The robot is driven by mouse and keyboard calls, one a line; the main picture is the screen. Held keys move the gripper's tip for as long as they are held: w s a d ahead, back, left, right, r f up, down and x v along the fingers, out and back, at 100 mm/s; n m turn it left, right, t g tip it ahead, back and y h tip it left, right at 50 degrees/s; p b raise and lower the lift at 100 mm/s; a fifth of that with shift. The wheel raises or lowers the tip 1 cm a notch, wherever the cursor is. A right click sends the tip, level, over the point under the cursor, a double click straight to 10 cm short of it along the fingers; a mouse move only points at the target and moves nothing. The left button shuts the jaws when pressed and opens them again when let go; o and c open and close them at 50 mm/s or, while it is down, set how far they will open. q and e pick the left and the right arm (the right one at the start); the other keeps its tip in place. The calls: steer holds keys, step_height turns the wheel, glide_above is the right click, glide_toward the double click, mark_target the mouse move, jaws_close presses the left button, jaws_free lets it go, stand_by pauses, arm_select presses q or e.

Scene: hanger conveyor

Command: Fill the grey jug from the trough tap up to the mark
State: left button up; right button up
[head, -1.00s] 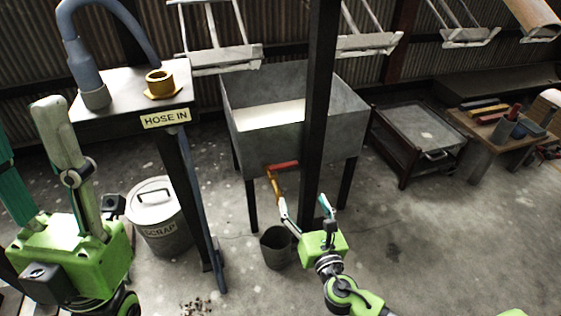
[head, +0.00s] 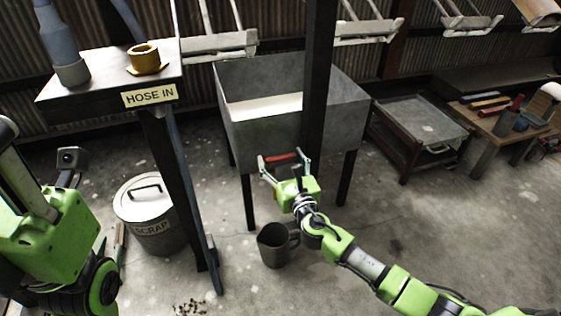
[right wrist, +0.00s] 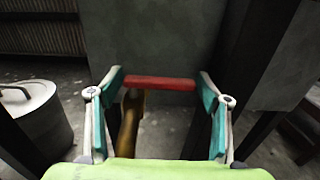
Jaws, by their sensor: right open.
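The grey jug (head: 273,247) stands upright on the floor, its handle to the right. I cannot make out its mark or contents. The grey metal trough (head: 245,134) stands behind it on dark legs, with a pale surface inside. The tap's red lever (head: 283,157) is at the trough's front; it also shows in the right wrist view (right wrist: 158,84), above the brass tap body (right wrist: 131,122). My right gripper (head: 285,162) is open, with one finger near each end of the lever; contact is unclear. My left gripper is partly cut off at the left edge.
A dark post (head: 317,100) rises beside the trough, close to my right gripper. A scrap bin (head: 150,225) and the HOSE IN stand (head: 60,103) are on the left. A trolley (head: 425,120) stands right. The floor at front right is clear apart from my arm.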

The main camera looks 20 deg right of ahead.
steer(key=shift+w, duration=0.3)
steer(key=c, duration=1.3)
steer(key=shift+c, duration=0.2)
